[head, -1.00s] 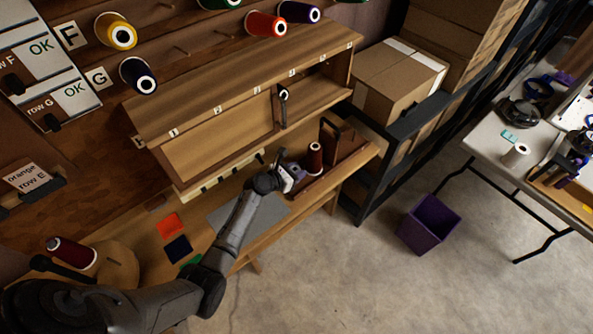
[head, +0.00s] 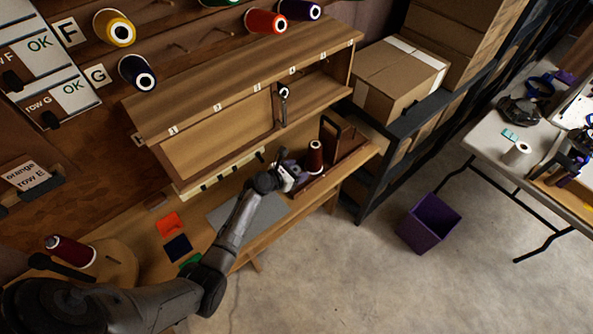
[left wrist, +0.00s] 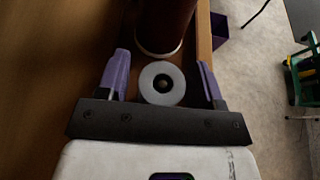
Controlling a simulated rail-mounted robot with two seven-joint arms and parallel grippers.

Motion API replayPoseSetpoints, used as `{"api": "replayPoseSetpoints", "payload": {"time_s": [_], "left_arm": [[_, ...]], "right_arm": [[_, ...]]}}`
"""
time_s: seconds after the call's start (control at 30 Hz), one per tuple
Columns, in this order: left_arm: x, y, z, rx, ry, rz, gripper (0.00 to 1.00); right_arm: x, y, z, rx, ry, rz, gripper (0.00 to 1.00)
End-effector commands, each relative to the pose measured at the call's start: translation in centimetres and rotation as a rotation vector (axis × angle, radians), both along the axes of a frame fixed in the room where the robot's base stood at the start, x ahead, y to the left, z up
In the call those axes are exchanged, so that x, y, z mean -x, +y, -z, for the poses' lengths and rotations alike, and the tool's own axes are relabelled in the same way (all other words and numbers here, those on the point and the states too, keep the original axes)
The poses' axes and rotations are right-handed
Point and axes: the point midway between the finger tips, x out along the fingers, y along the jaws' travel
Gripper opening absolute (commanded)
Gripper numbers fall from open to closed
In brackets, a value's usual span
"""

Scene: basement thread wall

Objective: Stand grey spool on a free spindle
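My left gripper (head: 291,172) reaches over the wooden bench to the tray. In the left wrist view its two purple fingers (left wrist: 163,80) stand apart on either side of a grey ring-shaped spool end (left wrist: 150,93) with a dark centre. Gaps show between the ring and both fingers. The ring is seen end-on, and its body is hidden; the gripper covers it in the head view. A dark red spool (head: 315,157) stands upright just beyond, also in the left wrist view (left wrist: 165,25). Bare wooden spindles (head: 181,47) stick out of the wall. My right gripper is not in view.
The wooden tray (head: 350,154) has an upright handle. Above the bench hangs a numbered cabinet (head: 225,115). Yellow (head: 108,30), dark blue (head: 130,67), red and purple spools occupy other wall pegs. A white spool (head: 519,152) stands on the right table.

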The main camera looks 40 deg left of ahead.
Motion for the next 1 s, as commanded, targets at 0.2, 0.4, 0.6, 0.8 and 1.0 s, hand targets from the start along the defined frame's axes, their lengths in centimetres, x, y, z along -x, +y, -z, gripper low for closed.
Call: {"api": "replayPoseSetpoints", "payload": {"time_s": [0.2, 0.4, 0.6, 0.8, 1.0], "left_arm": [[0.0, 0.0, 0.0, 0.0, 0.0, 0.0, 0.64], [1.1, 0.2, -0.5, -0.001, 0.001, -0.001, 0.64], [4.3, 0.8, -2.0, -0.002, 0.001, -0.001, 0.64], [7.9, 1.5, -3.5, -0.002, 0.002, -0.001, 0.64], [10.7, 2.1, -4.6, 0.0, 0.001, 0.0, 0.64]], "right_arm": [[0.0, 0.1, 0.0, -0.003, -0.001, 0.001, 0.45], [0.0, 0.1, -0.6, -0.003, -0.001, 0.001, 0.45], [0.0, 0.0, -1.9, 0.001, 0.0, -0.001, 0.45], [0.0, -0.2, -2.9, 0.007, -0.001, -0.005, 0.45], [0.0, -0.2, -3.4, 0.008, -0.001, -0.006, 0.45]]}}
